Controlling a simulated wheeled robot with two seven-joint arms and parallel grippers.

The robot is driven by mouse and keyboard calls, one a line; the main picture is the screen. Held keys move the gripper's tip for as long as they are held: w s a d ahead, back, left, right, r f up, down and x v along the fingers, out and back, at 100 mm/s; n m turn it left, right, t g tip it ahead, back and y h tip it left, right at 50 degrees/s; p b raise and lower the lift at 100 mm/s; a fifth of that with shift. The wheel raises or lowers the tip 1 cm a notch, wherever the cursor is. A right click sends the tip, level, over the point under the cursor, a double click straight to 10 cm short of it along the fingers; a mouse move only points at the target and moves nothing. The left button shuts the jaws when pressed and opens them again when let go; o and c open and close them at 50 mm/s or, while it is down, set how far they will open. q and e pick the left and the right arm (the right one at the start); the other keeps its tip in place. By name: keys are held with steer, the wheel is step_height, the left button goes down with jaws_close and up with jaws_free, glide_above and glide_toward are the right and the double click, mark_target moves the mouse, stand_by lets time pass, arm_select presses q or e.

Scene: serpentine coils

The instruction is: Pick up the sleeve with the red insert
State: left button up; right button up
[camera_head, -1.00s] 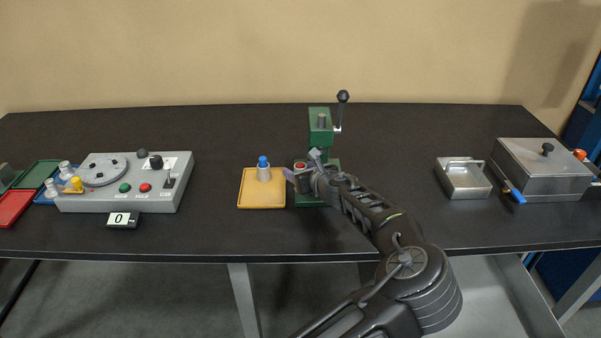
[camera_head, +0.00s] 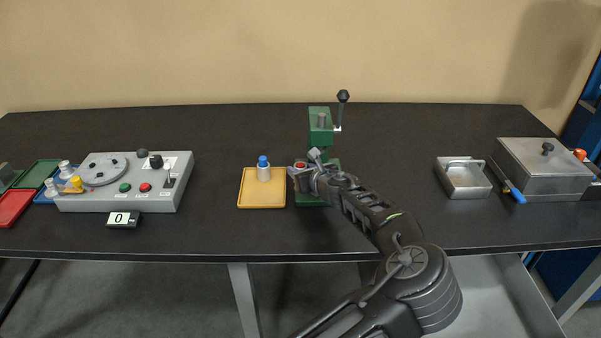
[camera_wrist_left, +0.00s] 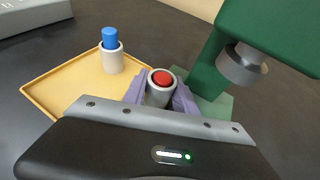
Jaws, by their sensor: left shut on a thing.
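The sleeve with the red insert (camera_head: 300,166) is a light grey cylinder with a red top, at the green press in the head view. In the left wrist view, the sleeve (camera_wrist_left: 158,92) stands between the two purple-grey fingers of my left gripper (camera_wrist_left: 160,98). My left gripper (camera_head: 299,176) is shut on it from the front right. The sleeve's lower part is hidden by the gripper, so I cannot tell whether it touches the press base. My right gripper is not in view.
A green press (camera_head: 320,119) with a lever stands close behind the gripper. Left of it, a yellow tray (camera_head: 247,200) holds a sleeve with a blue insert (camera_head: 264,173). A grey control box (camera_head: 100,203) is at left, metal boxes (camera_head: 545,185) at right.

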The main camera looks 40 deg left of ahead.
mark_target(300, 164)
arm_select(q)
steer(key=shift+r, duration=0.2)
jaws_close()
steer(key=shift+r, duration=0.6)
step_height(300, 164, up, 2)
steer(key=shift+r, duration=0.1)
steer(key=s+d, duration=0.3)
steer(key=d, duration=0.2)
steer(key=s+d+b, duration=0.1)
steer(key=s+d, duration=0.1)
steer(key=d, duration=0.3)
steer(key=s+d+b, duration=0.1)
steer(key=s+d, duration=0.2)
steer(key=d, duration=0.2)
steer(key=shift+s+d, duration=0.35)
steer(key=shift+d, duration=0.05)
